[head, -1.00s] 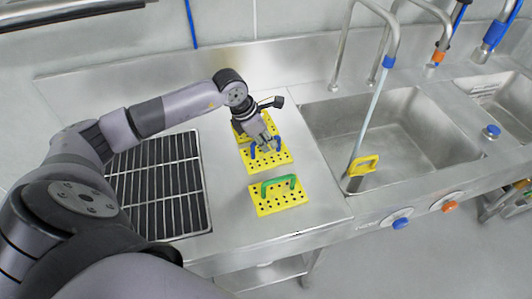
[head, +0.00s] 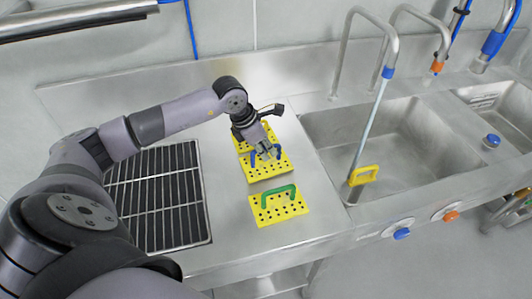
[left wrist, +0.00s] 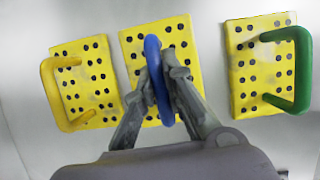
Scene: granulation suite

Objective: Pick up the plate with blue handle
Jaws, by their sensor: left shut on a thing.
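The plate with blue handle (head: 257,173) is a yellow block with dark holes, in the middle of a row of three on the steel counter. It also shows in the left wrist view (left wrist: 135,62). My left gripper (head: 265,154) is above it, shut on the blue handle (left wrist: 155,65), with one finger on each side in the left wrist view (left wrist: 158,85). The fingers hide part of the plate. I cannot tell whether its underside touches the counter. My right gripper is not in view.
A green-handled plate (head: 270,212) lies nearer the front edge, and a yellow-handled plate (left wrist: 85,75) lies on the other side. A black grate (head: 155,195) is on the left. A sink (head: 420,130) with taps is on the right. Bare counter (head: 235,235) surrounds the plates.

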